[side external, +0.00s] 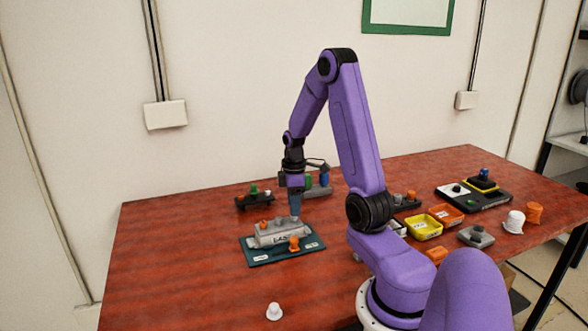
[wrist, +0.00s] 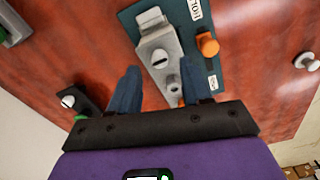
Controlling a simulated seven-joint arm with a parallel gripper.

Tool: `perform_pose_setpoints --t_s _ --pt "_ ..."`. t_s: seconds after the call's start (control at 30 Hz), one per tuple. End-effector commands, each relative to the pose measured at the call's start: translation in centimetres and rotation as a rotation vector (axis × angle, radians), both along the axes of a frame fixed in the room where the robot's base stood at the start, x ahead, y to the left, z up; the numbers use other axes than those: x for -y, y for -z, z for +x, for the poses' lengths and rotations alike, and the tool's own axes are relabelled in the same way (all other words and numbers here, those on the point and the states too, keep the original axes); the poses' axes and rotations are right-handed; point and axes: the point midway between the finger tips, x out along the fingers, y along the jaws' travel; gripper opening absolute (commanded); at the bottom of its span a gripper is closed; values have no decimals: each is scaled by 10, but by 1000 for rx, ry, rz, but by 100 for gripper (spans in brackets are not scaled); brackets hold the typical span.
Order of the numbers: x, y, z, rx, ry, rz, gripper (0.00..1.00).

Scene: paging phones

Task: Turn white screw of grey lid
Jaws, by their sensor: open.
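The grey lid (side external: 276,237) sits on a dark teal board (side external: 257,256); it also shows in the wrist view (wrist: 150,45). A pale round screw with a dark slot (wrist: 160,58) is on the lid in the wrist view; it looks white to light grey. The screw is too small to make out in the side view. My gripper (side external: 295,214) points down just above the right part of the lid. In the wrist view my gripper (wrist: 160,72) is open, its fingers apart on either side of the lid's near end, with nothing seen between them gripped.
An orange knob (side external: 294,244) stands on the board beside the lid. Dark blocks (side external: 255,198) stand behind. A yellow bin (side external: 423,230), an orange bin (side external: 446,216) and a black board (side external: 490,202) lie right. A white peg (side external: 274,312) stands in front; the left table is clear.

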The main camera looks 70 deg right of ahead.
Motion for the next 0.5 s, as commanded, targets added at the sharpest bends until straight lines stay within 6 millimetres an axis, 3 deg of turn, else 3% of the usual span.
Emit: perform_pose_setpoints --t_s 0.5 --pt "1 -108 1 6 0 -4 48"
